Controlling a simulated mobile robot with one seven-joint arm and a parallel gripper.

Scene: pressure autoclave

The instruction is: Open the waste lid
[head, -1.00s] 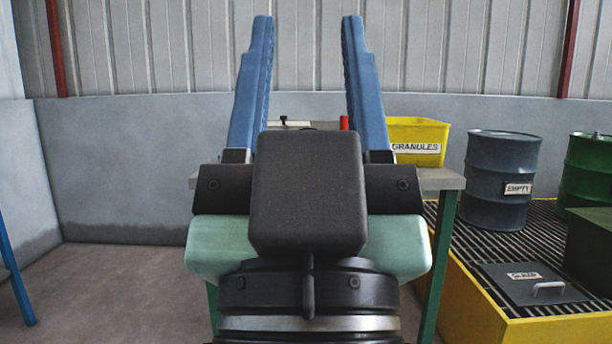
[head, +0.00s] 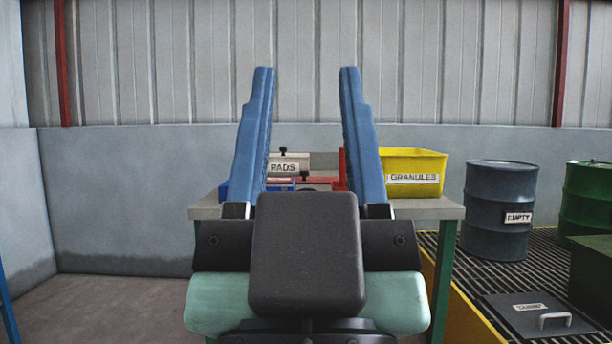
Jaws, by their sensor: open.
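My gripper (head: 306,72) is open and empty, its two blue fingers pointing up and away in the middle of the head view. No lid here is clearly marked as waste. A flat dark lid (head: 515,322) with a pale bar handle (head: 555,318) lies on the grating at the lower right; its small label is too blurred to read surely. A pale lid or box front labelled PADS (head: 283,167), with a dark knob on top, is on the table behind my fingers, partly hidden. My gripper touches neither.
The table (head: 425,208) holds a yellow GRANULES bin (head: 412,172) and red and blue items partly behind my fingers. A dark EMPTY drum (head: 500,208), a green drum (head: 588,200) and a dark green box (head: 592,275) stand right. Floor at left is clear.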

